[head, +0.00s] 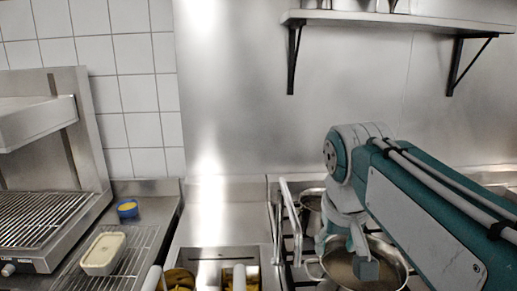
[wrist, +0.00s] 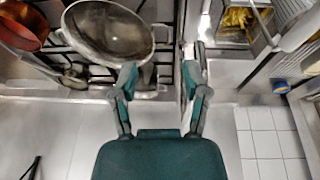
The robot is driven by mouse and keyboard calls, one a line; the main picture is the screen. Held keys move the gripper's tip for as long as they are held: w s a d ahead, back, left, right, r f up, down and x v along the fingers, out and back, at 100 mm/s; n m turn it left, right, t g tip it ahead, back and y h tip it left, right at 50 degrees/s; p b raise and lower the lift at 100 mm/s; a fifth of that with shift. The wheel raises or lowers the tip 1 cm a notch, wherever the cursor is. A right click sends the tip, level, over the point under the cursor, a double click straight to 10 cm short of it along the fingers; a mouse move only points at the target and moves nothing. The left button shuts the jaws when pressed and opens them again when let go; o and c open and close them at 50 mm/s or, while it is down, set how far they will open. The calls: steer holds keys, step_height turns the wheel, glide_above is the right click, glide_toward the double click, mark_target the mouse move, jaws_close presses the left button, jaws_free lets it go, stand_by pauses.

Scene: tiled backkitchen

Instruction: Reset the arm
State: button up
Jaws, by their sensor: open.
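My teal and grey arm (head: 425,215) reaches in from the right in the head view and bends down at its far end. My gripper (head: 343,256) hangs over or just in front of a steel pot (head: 398,262) on the stove. In the wrist view my gripper (wrist: 160,73) has its two fingers spread apart, with nothing between them. The pot, with a dull brownish inside, also shows in the wrist view (wrist: 105,32), beyond the left finger. The gap between the fingertips and the pot is hard to judge.
Another pot (head: 311,207) stands behind. A fryer with yellow food (head: 238,277) is left of the stove. A pale tub (head: 102,252) and a blue cup (head: 128,209) sit further left near a grill (head: 38,215). A copper pan (wrist: 22,27) is on the stove. A shelf (head: 395,20) hangs above.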

steer(key=s+d+f+t, duration=0.2)
steer(key=s+f, duration=0.9)
steer(key=f, duration=0.1)
steer(key=shift+d+f+m+y, duration=0.25)
steer(key=shift+f+m+y, duration=0.05)
steer(key=shift+m, duration=0.1)
steer(key=shift+s, duration=0.1)
